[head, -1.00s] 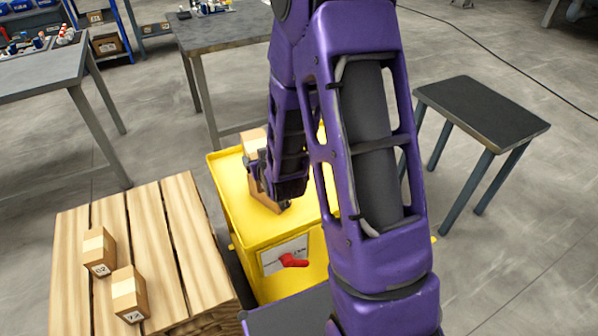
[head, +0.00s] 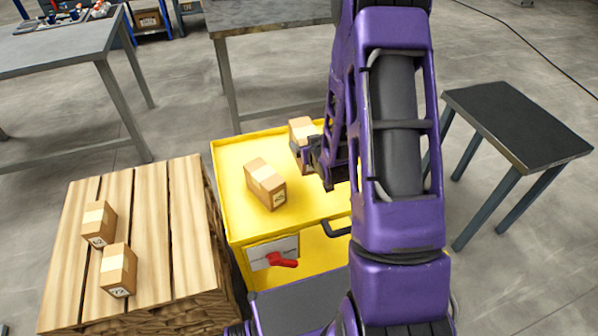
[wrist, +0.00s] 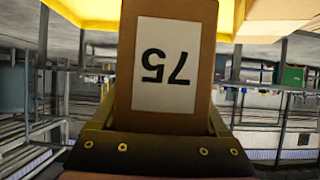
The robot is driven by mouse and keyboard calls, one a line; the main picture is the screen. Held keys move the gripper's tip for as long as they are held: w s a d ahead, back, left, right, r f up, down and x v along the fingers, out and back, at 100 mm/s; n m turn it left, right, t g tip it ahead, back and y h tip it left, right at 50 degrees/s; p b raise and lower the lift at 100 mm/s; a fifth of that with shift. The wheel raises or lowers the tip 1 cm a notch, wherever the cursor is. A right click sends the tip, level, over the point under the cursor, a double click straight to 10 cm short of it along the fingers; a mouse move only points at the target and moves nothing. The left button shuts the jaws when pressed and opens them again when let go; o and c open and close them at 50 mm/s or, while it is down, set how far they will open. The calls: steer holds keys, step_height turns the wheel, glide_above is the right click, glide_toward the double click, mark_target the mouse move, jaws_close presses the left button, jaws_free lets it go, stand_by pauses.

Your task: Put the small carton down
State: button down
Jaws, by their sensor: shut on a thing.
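The small carton (head: 302,129) is brown with a pale tape strip, over the far right part of the yellow cart (head: 228,190). My gripper (head: 310,156) is shut on it. In the wrist view the carton (wrist: 200,60) fills the middle, between my gripper's fingers (wrist: 165,125), with a white label reading 75 upside down. I cannot tell whether its base touches the cart top. My arm hides the cart's right part.
Another carton (head: 265,184) stands on the cart, left of and nearer than the held one. Two cartons, one at the back (head: 98,223) and one in front (head: 118,270), sit on the wooden pallet (head: 150,215). A dark table (head: 515,125) stands at right.

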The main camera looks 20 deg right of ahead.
steer(key=d+f, duration=0.2)
steer(key=f, duration=0.1)
steer(key=shift+d, duration=0.35)
steer(key=shift+f+b, duration=0.95)
steer(key=shift+f, duration=3.4)
steer(key=shift+r, duration=0.1)
jaws_free()
steer(key=shift+f, duration=0.2)
steer(key=shift+r, duration=0.1)
steer(key=p+v, duration=0.1)
steer(key=v, duration=1.1)
